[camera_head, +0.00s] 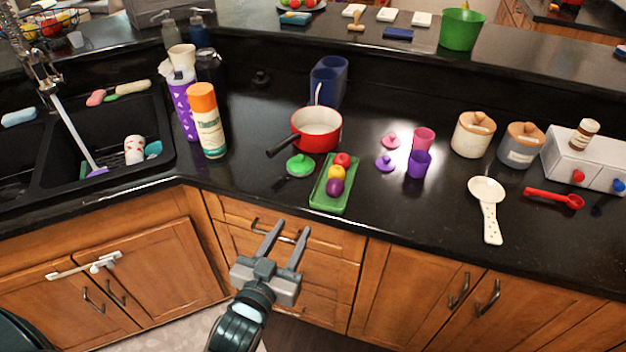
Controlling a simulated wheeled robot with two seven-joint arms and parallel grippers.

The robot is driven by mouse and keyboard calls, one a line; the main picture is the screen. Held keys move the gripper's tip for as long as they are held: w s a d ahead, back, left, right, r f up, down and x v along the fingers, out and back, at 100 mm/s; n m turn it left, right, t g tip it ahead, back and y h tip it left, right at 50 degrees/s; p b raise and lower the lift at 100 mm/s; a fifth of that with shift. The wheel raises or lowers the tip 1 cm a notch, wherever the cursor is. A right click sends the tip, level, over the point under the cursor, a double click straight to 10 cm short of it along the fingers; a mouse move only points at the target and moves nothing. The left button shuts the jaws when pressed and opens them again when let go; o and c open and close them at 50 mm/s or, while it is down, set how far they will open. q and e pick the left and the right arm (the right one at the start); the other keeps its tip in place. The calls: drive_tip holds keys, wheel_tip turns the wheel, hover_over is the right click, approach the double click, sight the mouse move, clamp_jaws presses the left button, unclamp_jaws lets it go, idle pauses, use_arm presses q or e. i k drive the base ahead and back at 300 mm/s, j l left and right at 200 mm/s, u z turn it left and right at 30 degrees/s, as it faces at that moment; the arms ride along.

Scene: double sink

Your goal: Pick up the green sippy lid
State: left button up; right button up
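The green sippy lid (300,164) lies on the black counter, left of a green tray (331,184) and just in front of a red pot (316,130). It has a small knob on top. My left gripper (285,232) is in front of the counter edge, below and nearer than the lid. Its two fingers are spread and point toward the counter, with nothing between them. My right gripper is not in this view.
The tray holds toy fruit. The pot's handle (283,147) reaches out close behind the lid. An orange-capped bottle (207,120) stands to the left. Pink and purple cups and lids are at the right.

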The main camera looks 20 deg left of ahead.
sight(300, 166)
drive_tip(key=i+l+u, duration=0.2)
drive_tip(key=l+u, duration=0.2)
drive_tip(key=i+l+u, duration=0.65)
drive_tip(key=l, duration=0.15)
drive_tip(key=k+j, duration=0.05)
drive_tip(key=k, duration=0.05)
